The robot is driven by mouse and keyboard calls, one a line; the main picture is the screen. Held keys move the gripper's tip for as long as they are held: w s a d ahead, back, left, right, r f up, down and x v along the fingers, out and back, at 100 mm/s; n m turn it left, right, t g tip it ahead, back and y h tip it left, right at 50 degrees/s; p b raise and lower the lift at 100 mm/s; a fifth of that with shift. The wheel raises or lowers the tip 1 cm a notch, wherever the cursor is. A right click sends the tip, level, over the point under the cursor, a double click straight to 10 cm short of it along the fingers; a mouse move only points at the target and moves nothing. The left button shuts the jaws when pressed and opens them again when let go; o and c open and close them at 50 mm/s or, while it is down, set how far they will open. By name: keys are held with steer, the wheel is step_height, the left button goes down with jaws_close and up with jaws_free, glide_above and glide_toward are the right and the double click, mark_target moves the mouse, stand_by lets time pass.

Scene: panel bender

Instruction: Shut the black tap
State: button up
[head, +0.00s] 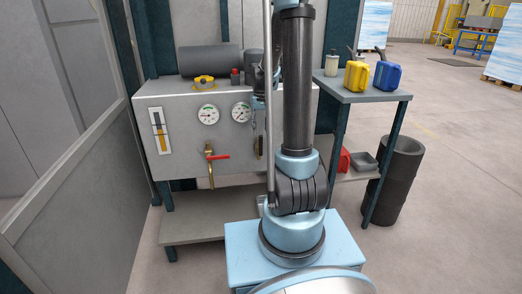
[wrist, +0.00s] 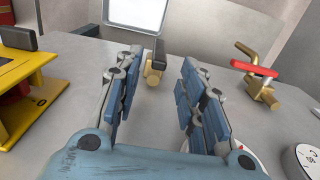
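The black tap (wrist: 159,50) shows in the wrist view as a black handle on a short brass body. It stands out from a grey surface, ahead of my gripper and in line with the gap between its fingers. My gripper (wrist: 162,72) is open, with one blue-padded finger on each side of the gap and nothing held. I cannot tell whether a finger touches the handle. In the head view my arm stands in front of the grey cabinet (head: 180,120) and hides much of its right part; my fingers cannot be made out there.
A red-handled brass tap (wrist: 255,68) is right of my fingers; it also shows in the head view (head: 217,157). A yellow part (wrist: 35,85) is at the left. Two dial gauges (head: 208,114) are on the cabinet. A side table (head: 350,97) holds yellow and blue cans.

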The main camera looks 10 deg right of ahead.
mark_target(261, 148)
step_height(261, 148, down, 12)
steer(key=shift+r, duration=0.25)
stand_by(0.3)
jaws_close()
